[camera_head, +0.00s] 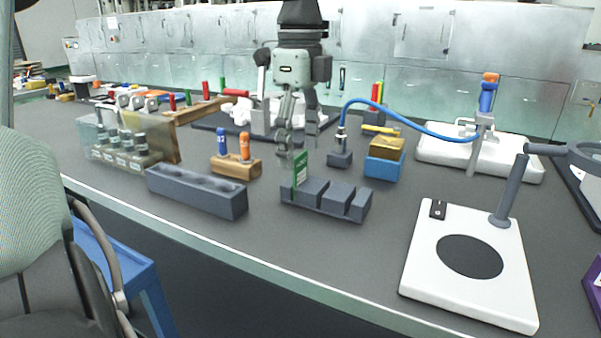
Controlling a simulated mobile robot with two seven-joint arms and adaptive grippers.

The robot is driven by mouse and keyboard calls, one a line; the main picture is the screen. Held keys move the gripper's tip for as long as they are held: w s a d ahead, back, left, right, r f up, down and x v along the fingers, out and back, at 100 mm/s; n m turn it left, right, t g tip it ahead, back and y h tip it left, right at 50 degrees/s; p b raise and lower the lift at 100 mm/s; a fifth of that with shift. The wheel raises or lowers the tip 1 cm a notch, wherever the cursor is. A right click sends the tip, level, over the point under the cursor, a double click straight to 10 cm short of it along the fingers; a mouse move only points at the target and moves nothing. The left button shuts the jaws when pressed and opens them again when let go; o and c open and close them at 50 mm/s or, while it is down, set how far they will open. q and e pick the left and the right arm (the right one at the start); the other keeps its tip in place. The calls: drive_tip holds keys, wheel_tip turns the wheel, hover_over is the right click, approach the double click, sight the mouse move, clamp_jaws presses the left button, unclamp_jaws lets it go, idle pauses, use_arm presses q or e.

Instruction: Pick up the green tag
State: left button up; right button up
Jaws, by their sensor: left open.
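The green tag (301,170) is a thin upright plate with pale markings. It stands at the left end of a dark grey slotted block (340,200) on the bench. My left gripper (291,148) hangs down from the top of the picture. It is open, with its fingers just above and behind the tag as seen here. Nothing shows between the fingers, and I cannot tell the exact gap to the tag. The tag's lower edge is hidden in the block. My right gripper is not in view.
A long grey block (197,191) and a wooden holder (236,165) with blue and orange pegs stand left. A small grey block (340,159) with a blue hose (400,118) and a blue-yellow box (384,167) stand right. A white plate (425,285) lies front right.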

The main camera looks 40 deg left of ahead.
sight(300, 175)
use_arm(q)
drive_tip(key=shift+w+f, duration=0.1)
drive_tip(key=shift+f, duration=1.35)
drive_tip(key=c, duration=0.9)
drive_tip(key=shift+r, duration=0.1)
